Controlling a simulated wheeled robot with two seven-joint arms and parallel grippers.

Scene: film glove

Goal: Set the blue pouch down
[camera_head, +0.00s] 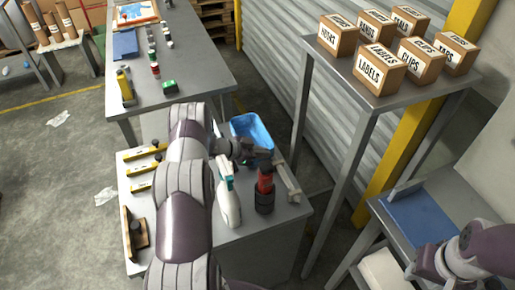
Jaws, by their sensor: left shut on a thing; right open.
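The blue pouch (252,130) is at the far edge of the small grey table, just beyond my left gripper (258,156). My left arm reaches across the table from the bottom of the view. The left gripper is shut on the pouch, though the fingers and the near part of the pouch are partly hidden. I cannot tell whether the pouch touches the table. My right gripper (430,263) is at the lower right, apart from the pouch, open and empty; its fingertips are hard to make out.
A white spray bottle (229,200) and a red and black item (265,190) stand close to my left gripper. Yellow levels (146,168) lie at the table's left. A taller stand (345,75) with labelled boxes is at right. A blue mat (422,217) lies at lower right.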

